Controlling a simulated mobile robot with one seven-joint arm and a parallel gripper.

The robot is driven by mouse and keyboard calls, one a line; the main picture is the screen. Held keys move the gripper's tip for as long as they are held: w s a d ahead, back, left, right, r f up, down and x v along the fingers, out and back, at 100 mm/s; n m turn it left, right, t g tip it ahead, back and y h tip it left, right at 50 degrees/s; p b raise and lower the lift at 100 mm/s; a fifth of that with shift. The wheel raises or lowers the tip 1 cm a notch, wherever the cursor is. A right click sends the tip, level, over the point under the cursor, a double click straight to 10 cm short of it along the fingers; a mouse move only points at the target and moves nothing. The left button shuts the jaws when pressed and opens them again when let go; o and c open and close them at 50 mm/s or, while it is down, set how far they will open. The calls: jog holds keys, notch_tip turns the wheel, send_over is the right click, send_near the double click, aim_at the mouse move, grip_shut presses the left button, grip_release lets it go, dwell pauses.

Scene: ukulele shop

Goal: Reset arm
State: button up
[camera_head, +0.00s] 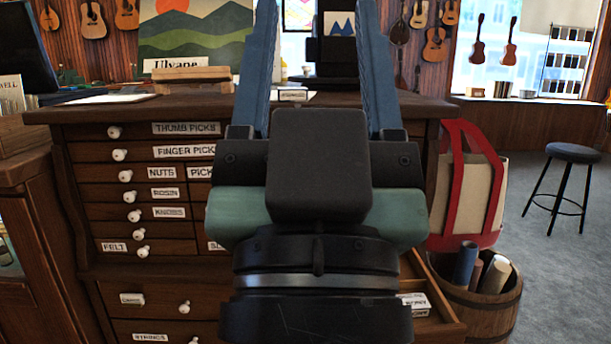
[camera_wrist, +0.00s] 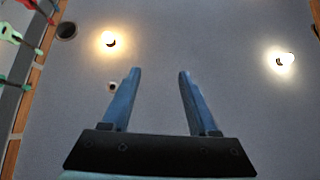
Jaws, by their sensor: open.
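My gripper (camera_head: 318,62) is raised in the middle of the head view, its two blue fingers pointing up and spread apart. It is open, with nothing between the fingers. In the wrist view my gripper (camera_wrist: 156,75) shows against the grey ceiling (camera_wrist: 225,75), also empty. In the head view it stands in front of a dark wooden drawer cabinet (camera_head: 90,180) and hides the cabinet's middle.
An open drawer (camera_head: 440,325) juts out at the cabinet's lower right. A barrel (camera_head: 490,310) with rolls and a red-and-cream bag (camera_head: 480,195) stand right of it. A stool (camera_head: 573,153) stands farther right on open carpet. Ceiling lamps (camera_wrist: 109,40) show in the wrist view.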

notch_tip(320, 180, up, 39)
jog(key=s+p, duration=0.1)
jog(key=p, duration=3.6)
jog(key=shift+a, duration=0.35)
jog(key=shift+f, duration=0.1)
jog(key=shift+c, duration=0.3)
